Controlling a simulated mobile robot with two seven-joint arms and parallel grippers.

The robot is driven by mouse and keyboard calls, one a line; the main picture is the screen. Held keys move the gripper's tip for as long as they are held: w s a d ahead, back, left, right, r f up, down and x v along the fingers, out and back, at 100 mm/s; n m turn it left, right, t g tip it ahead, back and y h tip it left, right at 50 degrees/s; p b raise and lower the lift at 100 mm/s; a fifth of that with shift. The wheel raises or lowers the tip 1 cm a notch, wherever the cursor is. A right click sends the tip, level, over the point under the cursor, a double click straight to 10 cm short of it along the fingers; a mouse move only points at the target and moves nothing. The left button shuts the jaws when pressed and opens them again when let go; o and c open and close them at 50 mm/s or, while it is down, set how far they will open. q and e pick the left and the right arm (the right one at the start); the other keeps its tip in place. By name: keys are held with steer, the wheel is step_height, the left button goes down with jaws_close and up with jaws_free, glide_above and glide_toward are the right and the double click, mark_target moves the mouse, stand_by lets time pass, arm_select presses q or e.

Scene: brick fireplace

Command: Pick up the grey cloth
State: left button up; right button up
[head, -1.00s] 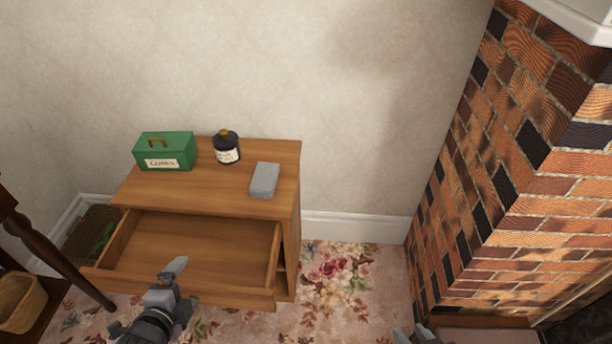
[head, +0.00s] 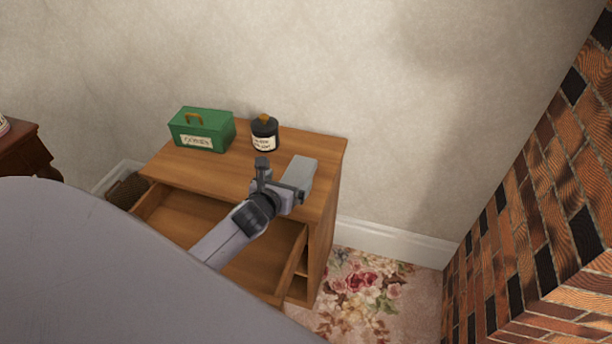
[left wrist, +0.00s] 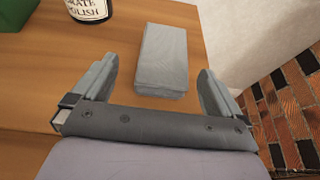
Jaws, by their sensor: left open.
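The grey cloth (head: 302,171) is a folded rectangular block lying on top of the wooden cabinet near its right side. My left gripper (head: 282,180) is over the cabinet's front part, just in front of the cloth, and hides its near end in the head view. In the left wrist view the cloth (left wrist: 162,60) lies ahead, between the lines of the two open fingers (left wrist: 157,90). The fingers are apart and hold nothing. My right gripper is out of view.
A green box (head: 203,130) and a dark polish bottle (head: 264,133) stand on the cabinet (head: 215,170), left of the cloth. The drawer (head: 190,215) below is pulled out and looks empty. A brick fireplace (head: 545,230) rises at the right; floral carpet lies between.

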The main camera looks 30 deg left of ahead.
mark_target(298, 172)
arm_select(q)
steer(key=shift+d+b+x, duration=0.15)
steer(key=shift+b+x, duration=0.25)
steer(key=shift+x, duration=1)
steer(key=shift+d+b+x, duration=0.15)
steer(key=shift+b+x, duration=0.2)
steer(key=shift+x, duration=1.05)
steer(key=shift+w+r, duration=0.15)
steer(key=shift+r, duration=0.05)
steer(key=c, duration=1)
